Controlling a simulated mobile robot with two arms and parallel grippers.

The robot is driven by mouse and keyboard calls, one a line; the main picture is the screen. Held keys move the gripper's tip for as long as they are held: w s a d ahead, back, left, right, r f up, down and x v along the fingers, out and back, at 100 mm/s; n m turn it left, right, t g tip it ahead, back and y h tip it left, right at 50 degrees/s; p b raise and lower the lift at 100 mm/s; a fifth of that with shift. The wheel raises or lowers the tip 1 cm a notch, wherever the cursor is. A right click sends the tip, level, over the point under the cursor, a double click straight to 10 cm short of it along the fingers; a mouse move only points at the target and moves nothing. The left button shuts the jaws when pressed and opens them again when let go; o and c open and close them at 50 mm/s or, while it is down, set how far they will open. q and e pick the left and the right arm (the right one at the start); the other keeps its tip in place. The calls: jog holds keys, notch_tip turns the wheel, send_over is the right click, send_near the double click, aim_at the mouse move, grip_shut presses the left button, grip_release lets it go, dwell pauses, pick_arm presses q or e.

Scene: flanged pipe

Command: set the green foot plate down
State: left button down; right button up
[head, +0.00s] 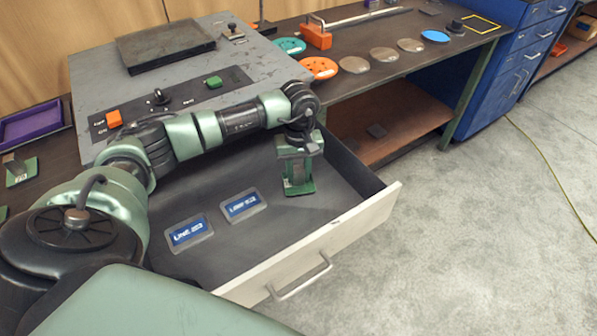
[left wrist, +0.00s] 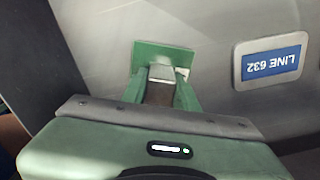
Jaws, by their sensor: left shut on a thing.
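The green foot plate (head: 301,189) is a flat green plate with a grey upright part. It is inside the open drawer (head: 345,236), near the right end. My left gripper (head: 297,174) points down over it and is shut on its upright part. In the left wrist view the green foot plate (left wrist: 147,53) shows past the fingertips, with the grey upright between the fingers (left wrist: 163,80). It is low over the drawer floor; I cannot tell whether it touches. My right gripper is not in view.
Two blue-labelled plates (head: 188,232) (head: 242,205) lie on the drawer floor left of the gripper; one shows in the left wrist view (left wrist: 270,61). The drawer's front wall and right wall are close by. A similar green-based piece (head: 20,171) stands at far left.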

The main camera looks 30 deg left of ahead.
aim_at(299, 169)
pick_arm(q)
jog(key=c, duration=1.1)
grip_release()
jog(key=shift+f, duration=0.1)
jog(key=shift+r, duration=0.55)
notch_tip(299, 169, up, 10)
jog(key=shift+r+b, duration=0.25)
jog(key=shift+b, duration=0.5)
jog(key=shift+r, duration=0.4)
